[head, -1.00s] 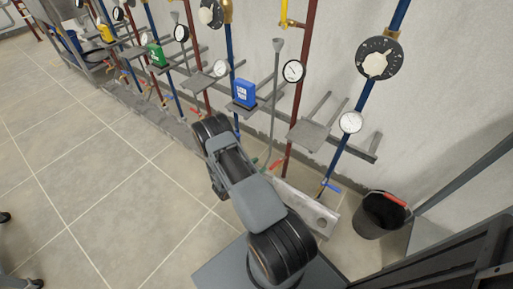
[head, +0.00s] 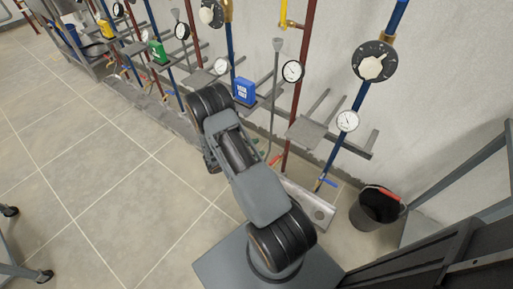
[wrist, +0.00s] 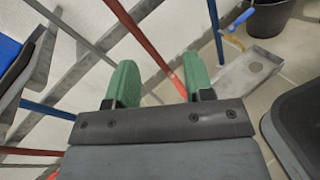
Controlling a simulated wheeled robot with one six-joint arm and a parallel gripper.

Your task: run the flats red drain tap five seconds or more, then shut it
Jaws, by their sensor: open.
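A red tap lever (head: 275,159) sits low on the red pipe (head: 297,98) at the right end of the row in the head view, partly hidden beside my arm. I cannot read which label marks it as the flats one. In the wrist view the red pipe (wrist: 137,36) runs down between my fingers to a lighter red lever (wrist: 178,84), partly covered by the gripper body. My gripper (wrist: 160,80) has two green fingers, spread apart with nothing held. The lever shows between them, and I cannot tell whether they touch it. In the head view my gripper is hidden by my arm.
A metal trough (head: 310,205) lies on the floor under the pipes, with a black bucket (head: 378,208) to its right. A blue lever (head: 327,182) hangs on the blue pipe. A blue box (head: 244,92) sits on a bracket.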

